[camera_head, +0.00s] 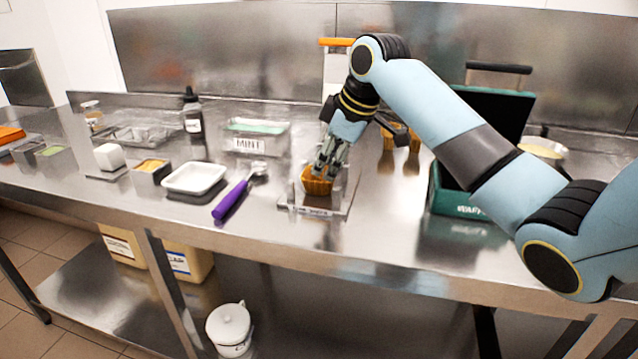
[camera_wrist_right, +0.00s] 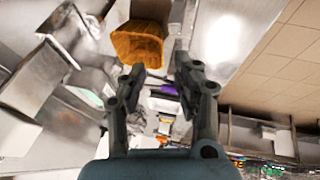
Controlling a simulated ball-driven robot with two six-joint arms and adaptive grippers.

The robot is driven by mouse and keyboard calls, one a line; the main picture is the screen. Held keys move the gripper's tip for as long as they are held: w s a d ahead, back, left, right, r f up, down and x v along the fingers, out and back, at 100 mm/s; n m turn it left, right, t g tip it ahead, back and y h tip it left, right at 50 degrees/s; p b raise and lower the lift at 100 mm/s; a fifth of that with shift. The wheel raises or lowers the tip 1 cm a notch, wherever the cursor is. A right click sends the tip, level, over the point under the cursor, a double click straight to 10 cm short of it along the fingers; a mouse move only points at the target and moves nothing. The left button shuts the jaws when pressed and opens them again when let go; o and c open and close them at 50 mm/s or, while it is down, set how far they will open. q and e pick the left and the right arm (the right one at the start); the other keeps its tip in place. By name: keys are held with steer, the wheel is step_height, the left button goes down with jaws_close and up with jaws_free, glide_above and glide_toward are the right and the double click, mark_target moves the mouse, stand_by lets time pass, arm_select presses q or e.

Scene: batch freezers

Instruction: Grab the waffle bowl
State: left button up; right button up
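The waffle bowl (camera_head: 314,186) is orange-brown with ridged sides. It sits on a small metal stand (camera_head: 339,207) near the front of the steel counter. My right gripper (camera_head: 326,168) points down just above the bowl and hides part of its top. In the right wrist view the bowl (camera_wrist_right: 137,46) lies beyond the fingertips and toward the left finger. The right gripper (camera_wrist_right: 160,72) is open there, with nothing seen between its fingers. Whether a finger touches the bowl I cannot tell. My left gripper is not in view.
A purple-handled scoop (camera_head: 232,200) and a white tray (camera_head: 194,178) lie left of the stand. A MINT tub (camera_head: 254,144) stands behind. A green box (camera_head: 455,202) is at the right, under my right arm. Counter between stand and box is clear.

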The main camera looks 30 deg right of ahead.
mark_target(318, 182)
steer(key=x, duration=0.6)
steer(key=shift+a+f, duration=0.1)
steer(key=shift+f, duration=0.25)
jaws_close()
